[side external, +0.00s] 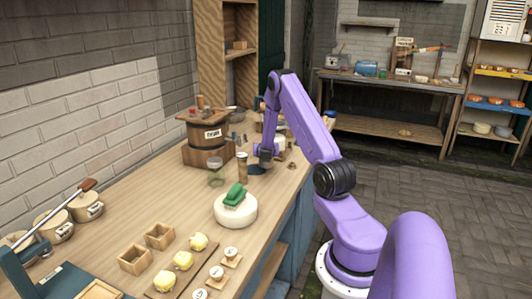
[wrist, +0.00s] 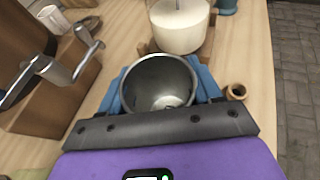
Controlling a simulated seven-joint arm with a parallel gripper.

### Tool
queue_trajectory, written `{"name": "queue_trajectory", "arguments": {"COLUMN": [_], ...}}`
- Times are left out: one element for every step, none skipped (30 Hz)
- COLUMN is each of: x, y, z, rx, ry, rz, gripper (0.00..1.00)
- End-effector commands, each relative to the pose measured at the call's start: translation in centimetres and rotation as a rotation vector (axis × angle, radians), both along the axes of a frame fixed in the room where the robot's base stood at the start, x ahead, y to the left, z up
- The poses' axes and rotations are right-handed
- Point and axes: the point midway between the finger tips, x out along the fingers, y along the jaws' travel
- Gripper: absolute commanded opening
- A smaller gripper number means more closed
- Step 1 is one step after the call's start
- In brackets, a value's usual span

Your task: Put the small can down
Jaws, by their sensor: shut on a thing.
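The small can (wrist: 160,84) is an open-topped grey metal cup, seen from above in the wrist view. It looks empty apart from some glints at the bottom. My gripper (wrist: 160,92) is shut on it, with blue fingers on its left and right sides. In the side external view my gripper (side external: 266,153) is low over the far part of the wooden table. The can is hard to make out there, and I cannot tell whether its base touches the table.
A container of white stuff (wrist: 180,25) stands just beyond the can. A small wooden ring-like piece (wrist: 236,91) is at right, near the table edge. A brown wooden box with a metal crank (wrist: 50,85) is at left. A white wheel with a green object (side external: 235,210) stands nearer.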

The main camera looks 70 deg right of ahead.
Motion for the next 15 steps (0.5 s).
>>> {"name": "queue_trajectory", "arguments": {"x": [0.01, 0.01, 0.01, 0.02, 0.02, 0.03, 0.03, 0.04, 0.03, 0.03, 0.03, 0.03, 0.03, 0.02, 0.02], "y": [-0.03, -0.02, -0.01, -0.01, -0.01, -0.01, -0.01, -0.01, 0.00, 0.00, 0.00, 0.00, 0.00, 0.02, 0.02], "z": [-0.59, -0.85, -1.11, -1.23, -1.32, -1.36, -1.36, -1.35, -1.34, -1.33, -1.33, -1.34, -1.36, -1.42, -1.53], "rx": [-0.001, -0.001, -0.002, -0.002, -0.003, -0.003, -0.002, -0.003, -0.003, -0.003, -0.003, -0.003, -0.002, -0.003, -0.003], "ry": [0.000, 0.000, 0.000, 0.000, -0.002, -0.002, -0.002, -0.002, -0.002, -0.002, -0.002, -0.002, -0.002, -0.002, -0.002], "rz": [0.000, 0.000, 0.001, 0.001, 0.001, 0.001, 0.002, 0.002, 0.002, 0.002, 0.002, 0.002, 0.002, 0.001, 0.001], "gripper": [0.31, 0.31, 0.31, 0.31, 0.31, 0.31, 0.31, 0.31, 0.31, 0.31, 0.31, 0.31, 0.31, 0.31, 0.31]}}
